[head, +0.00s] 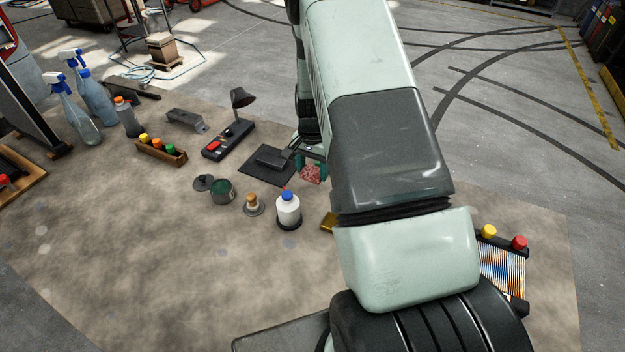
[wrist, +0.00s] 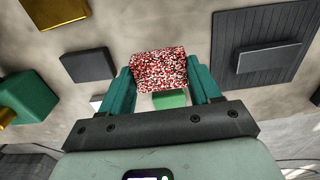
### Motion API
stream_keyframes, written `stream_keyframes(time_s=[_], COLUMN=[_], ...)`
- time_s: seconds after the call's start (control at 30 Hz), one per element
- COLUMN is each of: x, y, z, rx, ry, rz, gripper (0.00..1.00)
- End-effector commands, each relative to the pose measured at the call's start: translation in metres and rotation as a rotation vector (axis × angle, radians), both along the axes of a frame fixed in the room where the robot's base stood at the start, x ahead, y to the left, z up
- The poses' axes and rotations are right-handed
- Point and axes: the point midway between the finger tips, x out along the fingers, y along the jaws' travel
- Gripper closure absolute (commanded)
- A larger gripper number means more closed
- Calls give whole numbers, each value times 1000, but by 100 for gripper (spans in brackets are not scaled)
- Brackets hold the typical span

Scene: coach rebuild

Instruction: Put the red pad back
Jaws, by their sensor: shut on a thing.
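The red pad (wrist: 160,72) is a speckled red and white block. In the wrist view it sits between the two green fingers of my gripper (wrist: 163,88), which is shut on it. In the head view the red pad (head: 311,173) shows beside my arm, with my gripper (head: 312,163) partly hidden behind the arm. It is just right of a flat dark mat with a dark block on it (head: 270,157). I cannot tell how high the pad is above the surface.
In the wrist view a ribbed dark mat (wrist: 232,60) lies right; a grey block (wrist: 88,65), green block (wrist: 22,95) and gold block (wrist: 55,8) lie left. In the head view a white bottle (head: 288,209), green pot (head: 222,191) and black-and-red device (head: 228,140) stand nearby.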

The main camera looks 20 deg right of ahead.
Motion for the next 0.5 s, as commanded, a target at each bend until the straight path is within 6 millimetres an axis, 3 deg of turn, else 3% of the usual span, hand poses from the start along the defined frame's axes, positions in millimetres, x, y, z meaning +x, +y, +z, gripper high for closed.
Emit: stream_keyframes(time_s=[0.37,0.5], x=[0,1], y=[0,0], z=[-41,-45], rx=[0,-1], ry=[0,-2], rz=[-1,-1], gripper=[66,66])
